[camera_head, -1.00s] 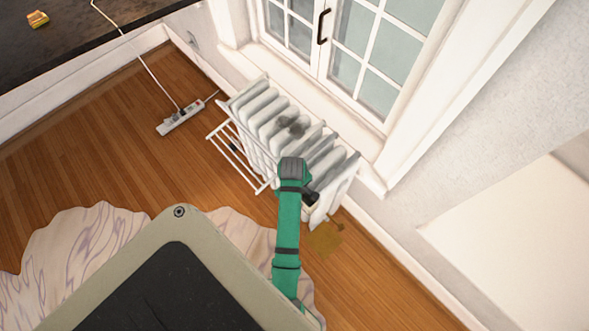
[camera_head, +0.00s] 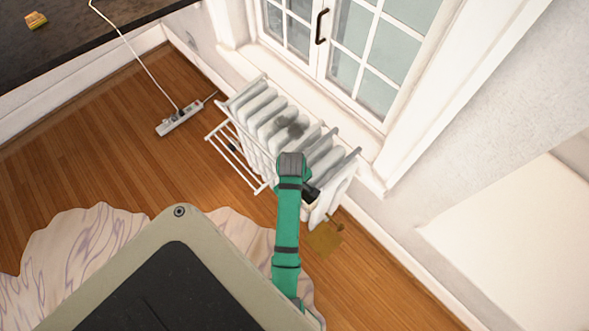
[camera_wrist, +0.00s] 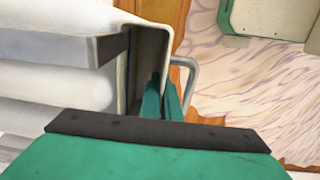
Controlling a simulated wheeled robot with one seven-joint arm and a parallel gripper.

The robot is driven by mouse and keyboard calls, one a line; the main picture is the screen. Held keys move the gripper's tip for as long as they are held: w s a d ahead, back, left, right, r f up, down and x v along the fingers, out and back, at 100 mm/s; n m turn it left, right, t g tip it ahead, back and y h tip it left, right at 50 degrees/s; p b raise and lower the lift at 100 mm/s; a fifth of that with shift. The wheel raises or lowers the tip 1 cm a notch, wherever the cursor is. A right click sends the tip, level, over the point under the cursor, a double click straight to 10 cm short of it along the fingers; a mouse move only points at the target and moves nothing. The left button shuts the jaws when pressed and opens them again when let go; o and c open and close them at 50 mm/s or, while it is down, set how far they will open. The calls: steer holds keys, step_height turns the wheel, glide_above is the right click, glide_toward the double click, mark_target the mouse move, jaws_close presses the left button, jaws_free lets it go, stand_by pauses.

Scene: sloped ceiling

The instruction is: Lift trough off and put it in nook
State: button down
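The trough (camera_wrist: 155,38) is a pale, thin-walled open container with a dark inside, seen in part in the wrist view, right beside the white radiator (camera_head: 270,115). My gripper (camera_wrist: 163,82) has its two green fingers close together at the trough's near right wall, one on each side of it, and they look shut on that wall. In the head view my gripper (camera_head: 312,194) is at the radiator's lower right end, and my green arm hides much of the trough there. The trough still sits against the radiator. I cannot make out which place is the nook.
A white wire rack (camera_head: 238,155) hangs on the radiator's front. A power strip (camera_head: 180,117) with a cord lies on the wooden floor (camera_head: 95,150). A window (camera_head: 345,50) is behind the radiator. A pale marbled rug (camera_head: 75,240) lies under my base.

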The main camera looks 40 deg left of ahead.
steer(key=shift+w+r, duration=0.2)
steer(key=shift+r, duration=0.5)
steer(key=shift+s+a+r, duration=0.1)
steer(key=shift+s+r, duration=0.1)
steer(key=shift+r, duration=0.45)
steer(key=s+a+r, duration=0.1)
steer(key=s, duration=1.3)
stand_by(1.0)
steer(key=shift+s, duration=0.1)
steer(key=s+a, duration=0.1)
steer(key=s, duration=1.2)
steer(key=shift+s, duration=0.35)
stand_by(0.8)
